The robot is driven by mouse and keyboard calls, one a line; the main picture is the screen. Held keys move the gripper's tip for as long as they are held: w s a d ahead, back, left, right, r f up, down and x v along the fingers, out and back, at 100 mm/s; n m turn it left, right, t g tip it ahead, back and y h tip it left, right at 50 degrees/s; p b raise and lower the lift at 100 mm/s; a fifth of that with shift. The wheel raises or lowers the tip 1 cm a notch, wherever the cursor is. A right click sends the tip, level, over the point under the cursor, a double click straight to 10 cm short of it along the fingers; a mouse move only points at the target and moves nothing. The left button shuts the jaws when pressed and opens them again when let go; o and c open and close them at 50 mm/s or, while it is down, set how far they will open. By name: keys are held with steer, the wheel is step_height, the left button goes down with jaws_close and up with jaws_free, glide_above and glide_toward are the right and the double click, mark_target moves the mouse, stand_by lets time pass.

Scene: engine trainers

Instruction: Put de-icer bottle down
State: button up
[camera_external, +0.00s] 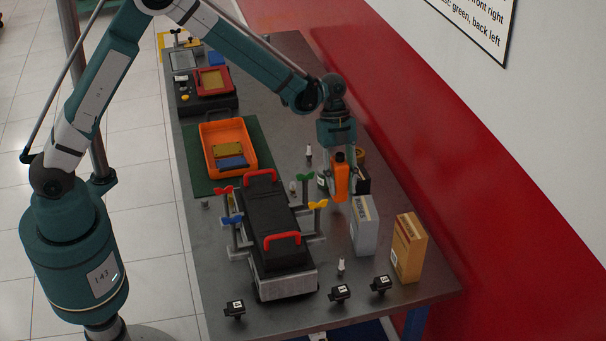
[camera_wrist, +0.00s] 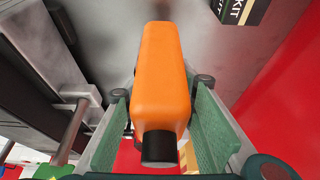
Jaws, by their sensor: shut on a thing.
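The de-icer bottle (camera_external: 341,181) is orange with a black cap, held upright in the external view. It fills the middle of the wrist view (camera_wrist: 162,75), its black cap toward the lower edge. My gripper (camera_external: 338,178) is shut on the bottle, with a green-padded finger on each side of it. The bottle is over the right part of the grey table (camera_external: 340,310), behind a grey box. I cannot tell whether its base touches the table.
A grey box (camera_external: 364,226) and a tan box (camera_external: 408,248) stand close in front, near the red wall. A black engine block (camera_external: 270,225) with red handles and coloured levers is to the left. An orange tray (camera_external: 222,140) is farther back. Small black parts (camera_external: 340,293) lie at the front.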

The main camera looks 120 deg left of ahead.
mark_target(340, 194)
stand_by(0.3)
steer(key=shift+f, duration=1.8)
steer(key=shift+f, duration=0.15)
steer(key=o, duration=1.1)
steer(key=v, duration=1.2)
steer(key=shift+p, duration=0.3)
steer(key=shift+w+d+r, duration=0.1)
steer(key=shift+r, duration=0.1)
